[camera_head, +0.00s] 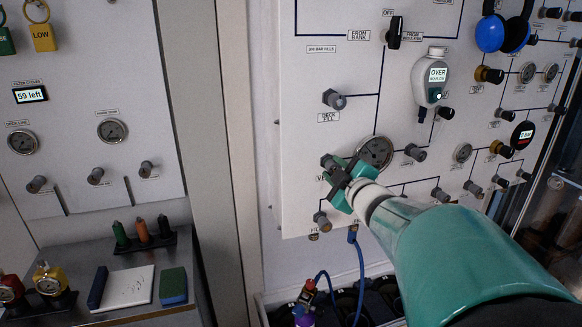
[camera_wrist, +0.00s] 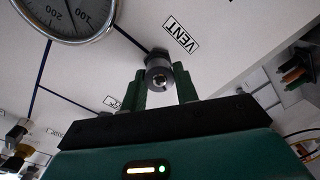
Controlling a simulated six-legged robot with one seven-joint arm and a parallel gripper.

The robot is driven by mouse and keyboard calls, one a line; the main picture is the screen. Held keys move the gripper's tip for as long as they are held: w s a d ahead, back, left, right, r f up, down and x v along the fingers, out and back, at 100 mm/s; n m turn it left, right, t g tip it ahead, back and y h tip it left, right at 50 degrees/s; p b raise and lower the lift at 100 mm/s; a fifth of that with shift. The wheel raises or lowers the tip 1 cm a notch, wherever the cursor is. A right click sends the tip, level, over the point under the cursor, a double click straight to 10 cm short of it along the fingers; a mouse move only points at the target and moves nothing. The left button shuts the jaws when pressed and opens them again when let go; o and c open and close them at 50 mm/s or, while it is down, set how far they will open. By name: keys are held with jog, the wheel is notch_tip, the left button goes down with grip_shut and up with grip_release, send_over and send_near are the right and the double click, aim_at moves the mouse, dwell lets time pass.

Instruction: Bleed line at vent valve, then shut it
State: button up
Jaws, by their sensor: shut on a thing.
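The vent valve knob (camera_wrist: 158,74) is a small grey round knob on the white fill panel (camera_head: 305,70), beside the VENT label (camera_wrist: 181,35) in the wrist view. My gripper (camera_wrist: 163,88) has its two green fingers on either side of the knob, shut on it. In the head view my gripper (camera_head: 341,177) reaches the panel's lower left and covers most of the vent label and part of the knob. A round dial gauge (camera_head: 375,152) sits just right of the gripper; it also shows in the wrist view (camera_wrist: 65,12), partly cut off.
Other grey knobs (camera_head: 334,99) (camera_head: 321,218) sit close above and below my gripper. A grey filler device (camera_head: 430,75) reading OVER is on the panel. A blue hose (camera_head: 360,270) hangs below. A side bench (camera_head: 140,310) at left holds small items.

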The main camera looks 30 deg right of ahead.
jog(key=n, duration=0.6)
jog(key=shift+a, duration=0.1)
jog(key=n, duration=0.6)
jog(key=shift+f+h, duration=0.15)
jog(key=shift+h, duration=0.25)
jog(key=o, duration=1)
jog(key=v, duration=1.3)
jog(key=shift+s+a, duration=0.15)
jog(key=shift+s, duration=0.15)
